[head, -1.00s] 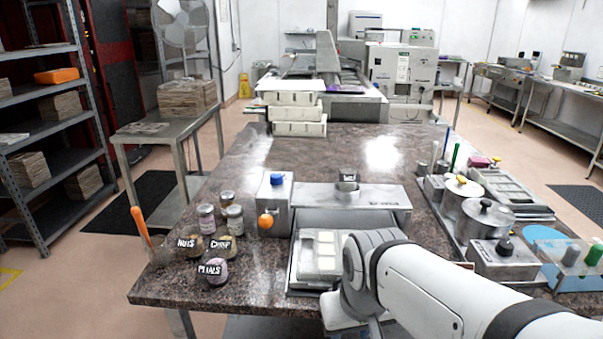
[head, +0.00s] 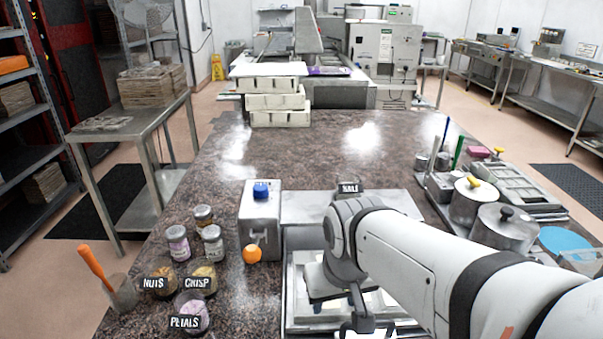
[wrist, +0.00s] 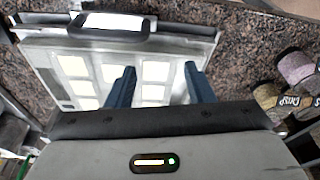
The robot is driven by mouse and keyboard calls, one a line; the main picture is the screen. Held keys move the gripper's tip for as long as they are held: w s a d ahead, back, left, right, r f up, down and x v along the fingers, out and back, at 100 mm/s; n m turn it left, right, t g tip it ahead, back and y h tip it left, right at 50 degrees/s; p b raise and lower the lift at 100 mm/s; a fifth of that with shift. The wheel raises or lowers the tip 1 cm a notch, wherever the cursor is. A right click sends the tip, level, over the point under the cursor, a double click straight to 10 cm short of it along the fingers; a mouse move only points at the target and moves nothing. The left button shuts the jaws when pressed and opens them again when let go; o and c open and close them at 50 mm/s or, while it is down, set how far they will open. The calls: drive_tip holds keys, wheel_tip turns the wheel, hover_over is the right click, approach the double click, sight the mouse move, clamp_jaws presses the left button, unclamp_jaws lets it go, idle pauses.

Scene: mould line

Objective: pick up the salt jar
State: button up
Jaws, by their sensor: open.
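Open pots tagged NUTS (head: 158,283), CRISP (head: 199,280) and PETALS (head: 190,313) stand in front of the jars. A steel box (head: 260,220) with a blue knob and orange ball stands between jars and tray. An orange-handled tool (head: 95,265) leans at the left edge.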

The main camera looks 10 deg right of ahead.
drive_tip(key=o, duration=0.6)
drive_tip(key=w+d+r+m+p, duration=0.1)
drive_tip(key=w+r, duration=0.1)
drive_tip(key=w, duration=0.2)
drive_tip(key=w+d+r+p, duration=0.1)
drive_tip(key=w+d+r, duration=0.1)
drive_tip(key=w+r, duration=0.1)
drive_tip(key=w+d+r+m+h+p, duration=0.1)
drive_tip(key=w+r+p, duration=0.1)
drive_tip(key=w, duration=0.3)
drive_tip(key=shift+w+d+r+m+t, duration=0.1)
drive_tip(key=shift+d+r+m+t, duration=0.2)
drive_tip(key=shift+r, duration=0.15)
drive_tip(key=shift+c, duration=0.2)
wheel_tip(320, 180, up, 4)
drive_tip(key=m+h+p, duration=0.1)
drive_tip(key=m+p, duration=0.2)
drive_tip(key=p, duration=0.1)
hover_over(346, 186)
drive_tip(key=shift+t, duration=0.4)
drive_tip(key=shift+w+d+f, duration=0.25)
drive_tip(key=shift+w+f, duration=0.15)
drive_tip(key=shift+w, duration=0.05)
drive_tip(key=shift+p+x, duration=0.75)
drive_tip(key=shift+x, duration=2.75)
